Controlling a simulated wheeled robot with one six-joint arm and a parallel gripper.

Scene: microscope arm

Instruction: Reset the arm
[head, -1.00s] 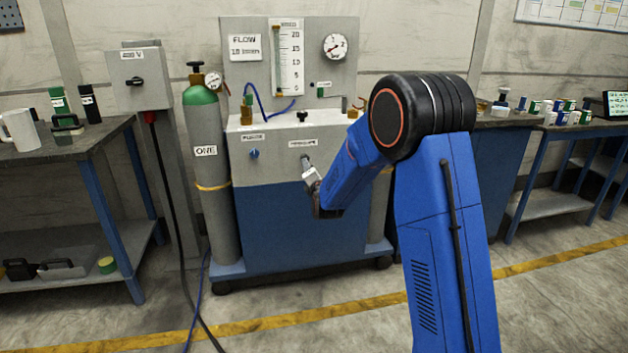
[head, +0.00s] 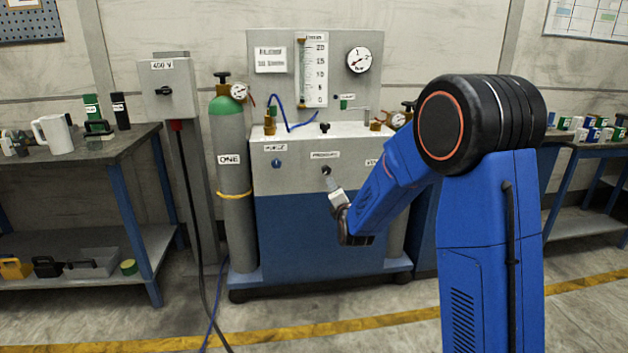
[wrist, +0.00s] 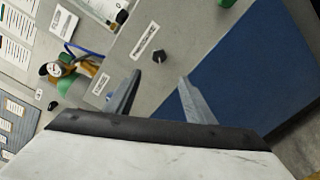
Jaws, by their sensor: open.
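My arm reaches toward the gas cart (head: 325,235) in the head view. My gripper (head: 330,180) is small there, just below and in front of the black knob under the PRESSURE label (head: 325,155). In the wrist view my gripper (wrist: 158,90) has its two grey fingers spread apart with nothing between them. A black knob (wrist: 159,56) shows beyond the fingertips on the grey panel, apart from them. A blue knob (head: 277,163) sits under the PURGE label at the left of the panel. A third label at the right is partly hidden by my arm.
A cable hangs from the box to the floor. Workbenches (head: 75,155) stand left and right. The floor before the cart is clear.

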